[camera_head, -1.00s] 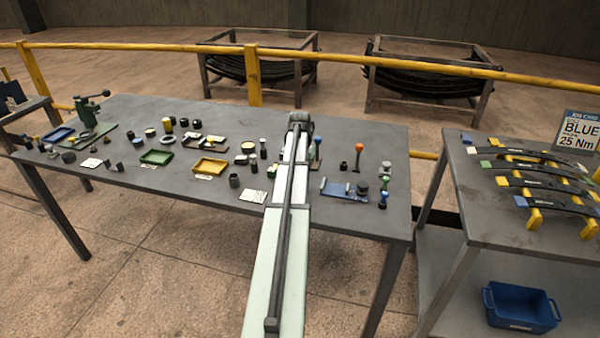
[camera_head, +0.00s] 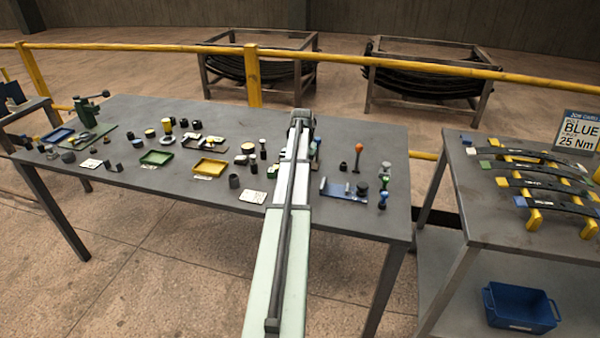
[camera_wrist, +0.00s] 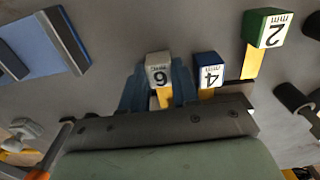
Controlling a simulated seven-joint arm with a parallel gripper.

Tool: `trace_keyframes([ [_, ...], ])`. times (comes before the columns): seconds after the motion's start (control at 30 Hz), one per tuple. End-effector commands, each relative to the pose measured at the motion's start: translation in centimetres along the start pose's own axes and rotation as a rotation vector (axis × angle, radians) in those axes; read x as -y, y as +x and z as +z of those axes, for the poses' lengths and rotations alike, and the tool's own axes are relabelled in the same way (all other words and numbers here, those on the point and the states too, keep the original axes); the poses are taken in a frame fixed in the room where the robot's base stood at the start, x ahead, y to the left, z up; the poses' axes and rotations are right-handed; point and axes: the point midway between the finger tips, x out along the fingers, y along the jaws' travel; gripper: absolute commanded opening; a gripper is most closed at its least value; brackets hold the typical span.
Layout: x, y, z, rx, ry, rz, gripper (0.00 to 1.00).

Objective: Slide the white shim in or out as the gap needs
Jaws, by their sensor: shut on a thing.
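In the wrist view, the white shim (camera_wrist: 158,72) has a white block head marked "6 mm" and a yellow strip below it. My gripper (camera_wrist: 160,88) is shut on it, with a blue-grey finger on each side. A blue shim (camera_wrist: 207,68) marked "4 mm" stands close to the right, and a green shim (camera_wrist: 262,30) marked "2 mm" stands further right. Each also has a yellow strip. The lower ends of the strips and the gap are hidden by my gripper. In the head view my arm covers the shims and my gripper.
A blue plate with a dark bar (camera_wrist: 32,48) lies left in the wrist view. The head view shows green (camera_head: 157,158) and yellow (camera_head: 209,168) trays and several small parts on the grey table (camera_head: 330,218).

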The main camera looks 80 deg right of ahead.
Motion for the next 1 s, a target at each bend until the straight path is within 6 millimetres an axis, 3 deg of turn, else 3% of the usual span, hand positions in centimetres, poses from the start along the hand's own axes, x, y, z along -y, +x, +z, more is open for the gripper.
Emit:
trace_keyframes([
  [0.07,0.06,-0.03,-1.59,0.000,0.001,0.000,0.00],
  [0.33,0.00,-0.04,-1.76,-0.005,0.001,0.000,0.00],
  [0.37,0.00,-0.05,-1.78,-0.006,0.000,0.000,0.30],
  [0.63,0.00,-0.02,-1.63,-0.003,0.000,0.000,0.55],
  [1.0,0.01,-0.77,-1.55,-0.001,0.000,0.000,0.55],
])
